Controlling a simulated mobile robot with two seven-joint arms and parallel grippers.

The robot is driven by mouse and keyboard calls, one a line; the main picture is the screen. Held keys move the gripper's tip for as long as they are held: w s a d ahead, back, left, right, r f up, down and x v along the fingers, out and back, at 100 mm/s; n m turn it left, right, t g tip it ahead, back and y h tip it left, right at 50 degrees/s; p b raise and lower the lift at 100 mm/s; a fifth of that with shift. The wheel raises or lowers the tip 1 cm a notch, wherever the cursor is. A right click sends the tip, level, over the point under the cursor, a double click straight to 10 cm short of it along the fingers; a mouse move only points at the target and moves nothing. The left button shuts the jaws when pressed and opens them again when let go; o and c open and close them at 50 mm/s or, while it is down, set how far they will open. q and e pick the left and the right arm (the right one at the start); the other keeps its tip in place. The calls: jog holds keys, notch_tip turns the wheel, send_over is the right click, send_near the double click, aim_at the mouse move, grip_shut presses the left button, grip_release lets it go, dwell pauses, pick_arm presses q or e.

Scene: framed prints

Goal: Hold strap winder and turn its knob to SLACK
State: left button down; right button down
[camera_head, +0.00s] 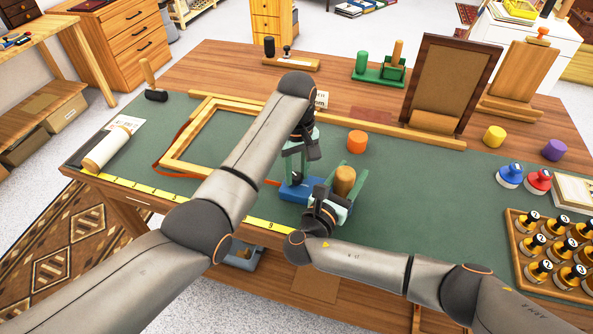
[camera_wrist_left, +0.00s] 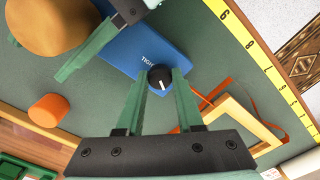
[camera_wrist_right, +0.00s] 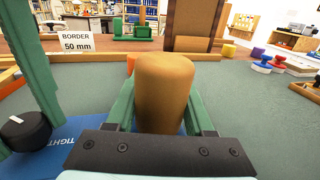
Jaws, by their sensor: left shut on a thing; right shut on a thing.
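The strap winder has a blue base (camera_head: 291,192), a thick wooden post and a black knob. My left gripper (camera_wrist_left: 161,76) points down and is shut on the black knob (camera_wrist_left: 160,77), a green finger on each side. The knob's white mark shows in the left wrist view, beside partly covered lettering that begins "TIG"; the right wrist view reads "TIGHT". SLACK is not visible. My right gripper (camera_head: 338,195) is shut on the wooden post (camera_wrist_right: 163,85), which stands upright between its fingers. My left fingers (camera_wrist_right: 38,60) and the knob show at the right wrist view's left.
An orange cylinder (camera_head: 357,141) stands behind the winder. A wooden frame (camera_head: 207,135) with an orange strap lies left of it. A dark-framed panel (camera_head: 450,85) stands at the back right. A tray of several numbered bottles (camera_head: 517,252) is at right. The green mat in between is clear.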

aim_at(297, 175)
pick_arm(q)
jog(key=shift+r+n, duration=0.1)
jog(key=shift+n, duration=1.9)
pick_arm(e)
jog(key=shift+f, duration=0.1)
pick_arm(q)
jog(key=c, duration=0.5)
grip_release()
jog(key=shift+c, duration=0.2)
notch_tip(297, 175, up, 7)
jog(key=shift+r, duration=0.2)
pick_arm(e)
jog(key=shift+c, duration=1)
grip_release()
jog(key=shift+s, duration=0.1)
